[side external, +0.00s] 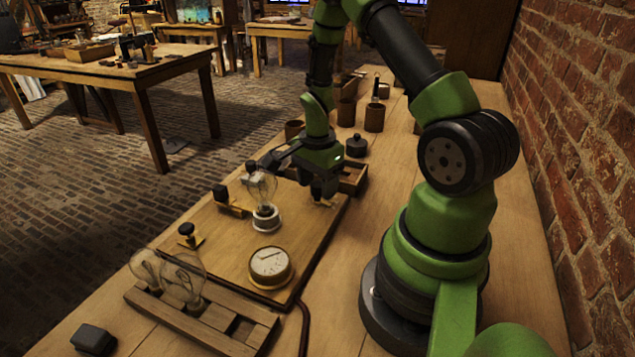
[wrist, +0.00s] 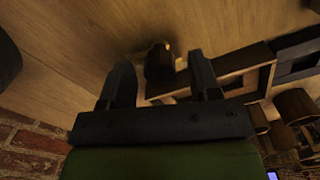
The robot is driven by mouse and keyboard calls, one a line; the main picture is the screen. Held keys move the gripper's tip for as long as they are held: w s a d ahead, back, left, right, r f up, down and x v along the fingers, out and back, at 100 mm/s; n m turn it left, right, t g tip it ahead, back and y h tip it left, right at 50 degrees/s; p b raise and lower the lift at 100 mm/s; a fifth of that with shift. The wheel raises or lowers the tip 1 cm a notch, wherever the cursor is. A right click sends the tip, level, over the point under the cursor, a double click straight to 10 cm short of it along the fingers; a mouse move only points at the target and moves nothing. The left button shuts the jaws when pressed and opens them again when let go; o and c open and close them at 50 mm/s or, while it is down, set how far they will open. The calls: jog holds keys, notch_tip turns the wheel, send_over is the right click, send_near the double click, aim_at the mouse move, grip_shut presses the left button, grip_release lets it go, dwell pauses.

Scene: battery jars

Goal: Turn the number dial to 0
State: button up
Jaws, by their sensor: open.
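My gripper (side external: 322,188) is low over the far right end of the wooden board (side external: 225,245) in the side view. In the wrist view, my gripper (wrist: 162,80) has its two black fingers apart with nothing clamped between them. A dark, rounded knob-like piece (wrist: 159,62) with a brass-coloured edge shows between and just beyond the fingertips. I cannot tell whether it is the number dial, and I can read no numbers on it. In the side view my gripper hides most of that spot. A round white-faced gauge (side external: 270,265) with a needle sits on the board's near part.
A bulb (side external: 262,190) stands upright on the board, left of my gripper. Black-handled switches (side external: 188,235) line the board's left side. Glass bulbs (side external: 182,280) rest in a wooden rack (side external: 190,327) in front. A wooden tray (side external: 353,178) and brown cups (side external: 374,117) stand behind my gripper.

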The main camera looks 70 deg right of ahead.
jog(key=shift+f, duration=0.1)
jog(key=c, duration=0.9)
